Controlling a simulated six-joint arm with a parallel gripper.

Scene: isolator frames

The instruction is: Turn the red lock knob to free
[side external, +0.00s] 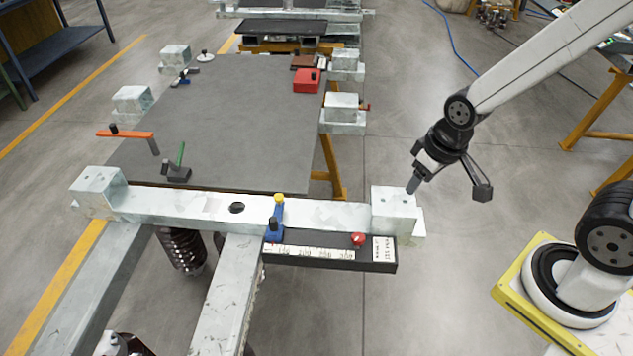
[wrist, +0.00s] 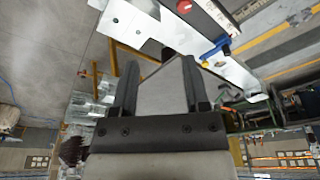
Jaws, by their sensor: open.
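The red lock knob (side external: 358,239) sits on top of a dark bar with a white scale (side external: 320,252), near the bar's right end. The knob also shows in the wrist view (wrist: 184,7), near the top edge. My gripper (side external: 447,190) is open and empty, to the right of the knob and above it, close to the right end block (side external: 395,208) of the pale beam. In the wrist view, my two gripper fingers (wrist: 158,75) stand apart with nothing between them. Which position the knob is turned to, I cannot tell.
A blue slider with a yellow top (side external: 276,218) stands on the beam left of the knob. An orange lever (side external: 125,134), a green-handled part (side external: 178,165) and a red box (side external: 306,80) lie farther back. Open floor (side external: 450,290) is to the right.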

